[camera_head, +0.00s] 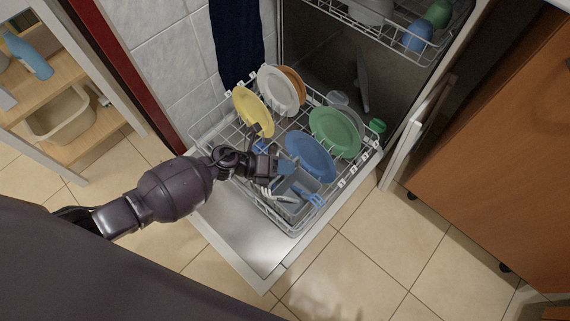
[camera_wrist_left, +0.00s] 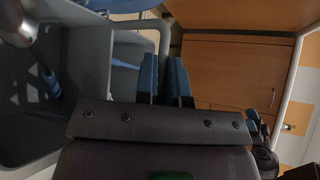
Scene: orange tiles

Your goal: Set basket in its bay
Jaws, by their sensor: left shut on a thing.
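The grey cutlery basket (camera_head: 294,207) is at the front of the pulled-out lower dishwasher rack (camera_head: 338,187), with blue-handled and pale cutlery in it. Whether it sits down in its bay or is a little above it, I cannot tell. A dark shape with blue tips (camera_wrist_left: 256,125), seemingly my right gripper, shows small at the right.
A blue plate (camera_head: 310,155) stands just behind the basket, with a green plate (camera_head: 334,132), a yellow plate (camera_head: 252,110) and a white plate (camera_head: 279,90) farther back. The open door (camera_head: 238,232) lies below. An orange-brown cabinet (camera_head: 500,150) stands right.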

